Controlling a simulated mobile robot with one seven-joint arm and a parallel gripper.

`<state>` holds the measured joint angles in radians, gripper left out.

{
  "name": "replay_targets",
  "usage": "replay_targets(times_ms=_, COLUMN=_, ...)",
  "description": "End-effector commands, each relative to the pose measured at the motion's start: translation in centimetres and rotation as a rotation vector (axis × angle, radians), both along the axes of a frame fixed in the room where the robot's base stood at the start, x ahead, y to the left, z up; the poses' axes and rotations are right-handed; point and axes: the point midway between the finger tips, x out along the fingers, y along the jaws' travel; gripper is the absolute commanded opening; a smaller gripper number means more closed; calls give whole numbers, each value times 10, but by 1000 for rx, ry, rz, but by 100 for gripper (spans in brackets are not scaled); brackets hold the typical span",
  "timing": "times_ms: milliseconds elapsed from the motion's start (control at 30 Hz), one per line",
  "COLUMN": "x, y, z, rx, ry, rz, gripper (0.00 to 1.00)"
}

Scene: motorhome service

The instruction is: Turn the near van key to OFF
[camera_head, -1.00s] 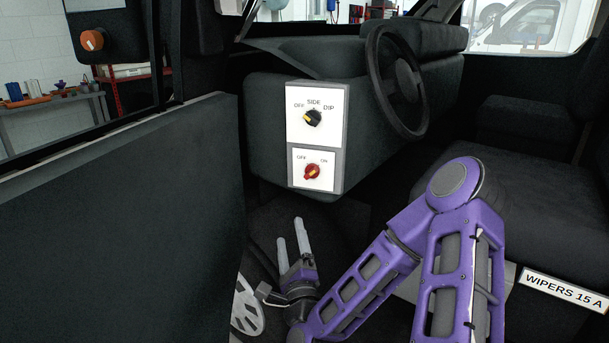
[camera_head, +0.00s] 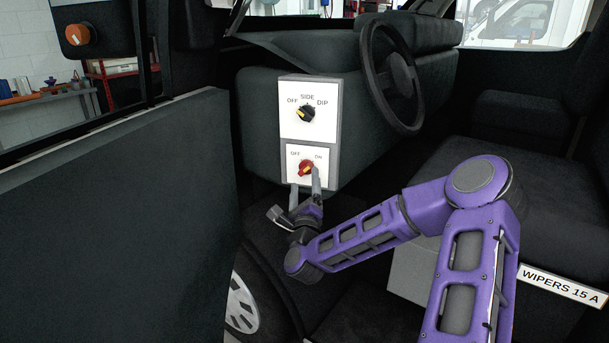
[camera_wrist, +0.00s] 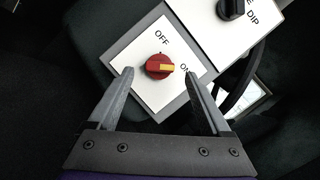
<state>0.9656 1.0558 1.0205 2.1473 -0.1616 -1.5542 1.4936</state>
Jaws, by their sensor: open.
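In the wrist view my gripper (camera_wrist: 160,73) has one finger on each side of the knob, with gaps between. Whether the fingertips reach the knob's depth I cannot tell.
A black OFF/SIDE/DIP knob (camera_head: 306,113) sits on the upper plate directly above. The steering wheel (camera_head: 371,92) is at the upper right. The open door (camera_head: 115,215) fills the left. A seat (camera_head: 475,160) and a WIPERS 15 A label (camera_head: 563,286) are on the right.

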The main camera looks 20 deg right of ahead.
Motion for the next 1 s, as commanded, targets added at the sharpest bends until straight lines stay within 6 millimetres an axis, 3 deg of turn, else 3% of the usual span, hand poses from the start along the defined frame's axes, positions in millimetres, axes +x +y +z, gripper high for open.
replay_targets(times_ms=233, x=29, y=-11, z=9, rx=1, ry=-1, rz=0, gripper=82)
replay_targets(times_ms=600, x=34, y=-13, z=10, rx=1, ry=1, rz=0, gripper=82)
replay_targets(times_ms=1000, x=34, y=-13, z=10, rx=0, ry=1, rz=1, gripper=12)
